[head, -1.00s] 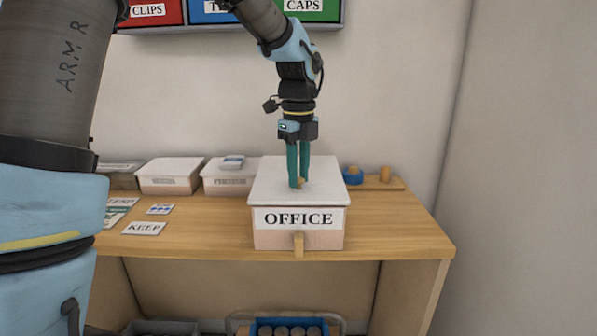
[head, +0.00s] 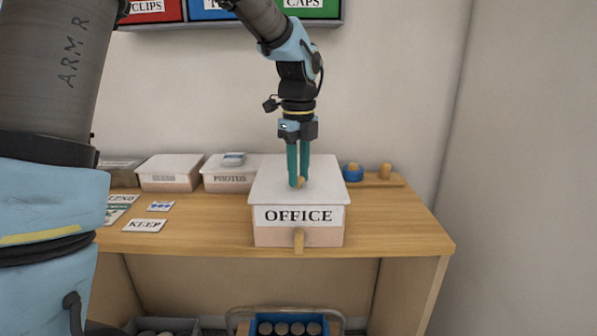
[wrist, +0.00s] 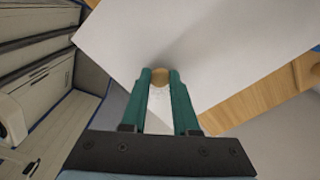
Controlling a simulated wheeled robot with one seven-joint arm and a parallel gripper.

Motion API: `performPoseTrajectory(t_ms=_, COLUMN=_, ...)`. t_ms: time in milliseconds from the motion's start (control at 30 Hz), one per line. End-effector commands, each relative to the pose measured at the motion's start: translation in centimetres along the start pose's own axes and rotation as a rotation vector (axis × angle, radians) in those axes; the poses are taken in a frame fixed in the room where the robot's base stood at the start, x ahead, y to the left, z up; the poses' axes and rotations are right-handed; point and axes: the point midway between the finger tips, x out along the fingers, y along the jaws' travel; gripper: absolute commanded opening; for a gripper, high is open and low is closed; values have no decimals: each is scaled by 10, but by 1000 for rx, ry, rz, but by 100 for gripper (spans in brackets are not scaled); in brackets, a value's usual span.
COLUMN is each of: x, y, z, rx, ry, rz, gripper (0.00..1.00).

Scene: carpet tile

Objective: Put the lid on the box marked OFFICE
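The box marked OFFICE (head: 268,236) stands near the front edge of the wooden table, its label facing me and a wooden tab low on its front. The flat white lid (head: 270,190) lies level over its top with no visible gap; it fills much of the wrist view (wrist: 215,50). The lid's small wooden knob (wrist: 160,76) is between my gripper's fingertips. My gripper (head: 298,183) points straight down from above, its green fingers shut on the knob, also seen in the wrist view (wrist: 160,80). The box's back rim is hidden under the lid.
Two white-lidded boxes, one marked PHOTOS (head: 229,180), stand at the back left. Cards, including KEEP (head: 144,225), lie on the left tabletop. A wooden board with a blue item (head: 352,172) is behind right. The right tabletop is clear. A blue tray (head: 262,327) sits below.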

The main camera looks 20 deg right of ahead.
Motion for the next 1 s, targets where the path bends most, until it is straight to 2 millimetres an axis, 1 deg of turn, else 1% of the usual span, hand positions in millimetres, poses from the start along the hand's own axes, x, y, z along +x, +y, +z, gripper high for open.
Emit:
performPoseTrajectory(t_ms=33, x=0, y=0, z=0, rx=0, ry=0, rz=0, gripper=33)
performPoseTrajectory(t_ms=300, x=0, y=0, z=0, rx=0, ry=0, rz=0, gripper=63)
performPoseTrajectory(t_ms=567, x=-1, y=0, z=0, rx=0, ry=0, rz=-1, gripper=63)
performPoseTrajectory(t_ms=667, x=-8, y=-1, z=0, rx=0, ry=-1, rz=-3, gripper=63)
performPoseTrajectory(t_ms=767, x=-22, y=-1, z=1, rx=0, ry=-2, rz=-5, gripper=63)
performPoseTrajectory(t_ms=1000, x=-70, y=-1, z=1, rx=-1, ry=-3, rz=-5, gripper=63)
